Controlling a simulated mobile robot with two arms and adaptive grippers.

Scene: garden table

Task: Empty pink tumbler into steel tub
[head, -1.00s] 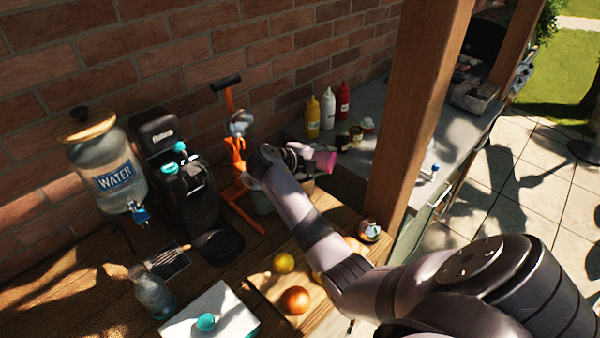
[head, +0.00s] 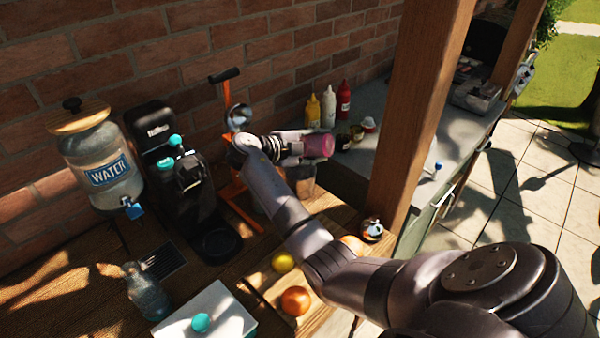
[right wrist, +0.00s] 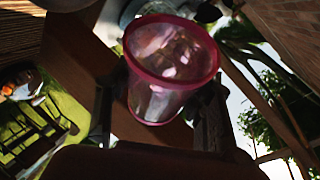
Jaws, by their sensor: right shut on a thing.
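The pink see-through tumbler (head: 319,146) is held in my right gripper (head: 303,146), above the wooden counter near the post. It looks tipped well over in the head view. In the right wrist view the tumbler (right wrist: 168,72) sits between the two fingers of my right gripper (right wrist: 160,100), its open rim facing the camera. Pale shapes show in or through it; I cannot tell whether they are contents. A greyish tub (head: 302,178), apparently the steel tub, stands below the gripper, partly hidden by my arm. My left gripper is not in view.
An orange press (head: 236,185), a black drink machine (head: 178,190) and a water dispenser (head: 103,165) stand left along the brick wall. Sauce bottles (head: 328,107) stand behind the tumbler. A wooden post (head: 415,110) is close on the right. Fruit (head: 295,300) lies in front.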

